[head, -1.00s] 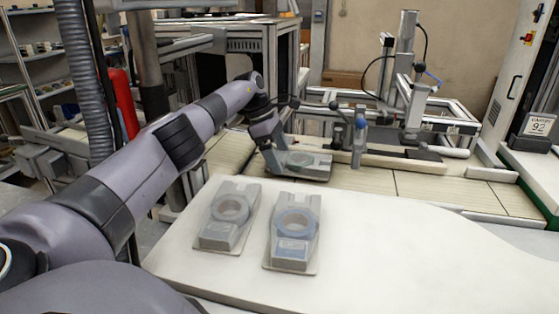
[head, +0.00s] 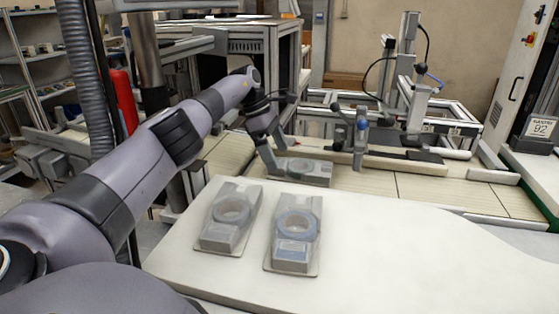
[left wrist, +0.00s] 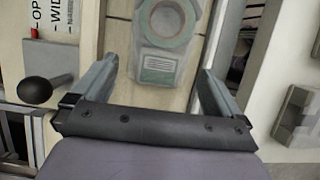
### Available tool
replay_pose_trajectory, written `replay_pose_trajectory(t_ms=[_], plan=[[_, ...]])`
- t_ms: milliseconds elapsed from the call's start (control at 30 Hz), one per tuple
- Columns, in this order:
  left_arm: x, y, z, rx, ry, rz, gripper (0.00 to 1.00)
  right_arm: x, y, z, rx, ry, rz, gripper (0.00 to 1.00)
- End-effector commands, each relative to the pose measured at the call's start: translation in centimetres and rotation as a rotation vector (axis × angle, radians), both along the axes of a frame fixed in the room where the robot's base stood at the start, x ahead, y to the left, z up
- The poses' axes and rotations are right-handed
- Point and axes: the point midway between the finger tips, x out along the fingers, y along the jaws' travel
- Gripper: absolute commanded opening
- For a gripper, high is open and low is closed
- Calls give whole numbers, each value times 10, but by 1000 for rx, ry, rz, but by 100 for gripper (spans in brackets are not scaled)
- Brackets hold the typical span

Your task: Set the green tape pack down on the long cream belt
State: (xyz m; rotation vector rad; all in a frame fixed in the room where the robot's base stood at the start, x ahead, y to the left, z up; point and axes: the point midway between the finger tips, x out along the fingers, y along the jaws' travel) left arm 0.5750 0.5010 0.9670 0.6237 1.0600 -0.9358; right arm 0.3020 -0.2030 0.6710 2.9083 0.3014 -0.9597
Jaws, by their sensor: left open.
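The green tape pack (head: 314,173) lies on the long cream belt (head: 365,182) behind the white table. In the left wrist view the pack (left wrist: 166,28) shows a green ring and a printed label, and it lies flat. My left gripper (head: 274,168) is at the pack's left end in the head view. In the left wrist view its two fingers (left wrist: 158,66) are spread apart on either side of the pack's label end, with gaps to the pack. The gripper is open. My right gripper is not in view.
Two more tape packs, a grey one (head: 231,217) and a blue one (head: 294,232), lie on the white table (head: 400,255). A metal rail frame (head: 410,95) stands behind the belt. The belt is clear to the right of the pack.

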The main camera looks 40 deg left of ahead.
Motion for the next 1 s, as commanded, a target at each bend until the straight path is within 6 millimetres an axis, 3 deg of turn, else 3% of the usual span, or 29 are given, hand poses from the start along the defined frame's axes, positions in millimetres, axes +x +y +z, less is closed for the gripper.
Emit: replay_pose_trajectory(t_ms=[100,300,533,1000], plan=[[-5,11,33,0,-5,5,100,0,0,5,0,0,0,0],[-13,22,68,-1,0,2,100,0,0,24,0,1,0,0],[-15,28,80,0,0,1,100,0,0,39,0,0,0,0],[-16,29,80,-1,-1,1,100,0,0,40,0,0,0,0]])
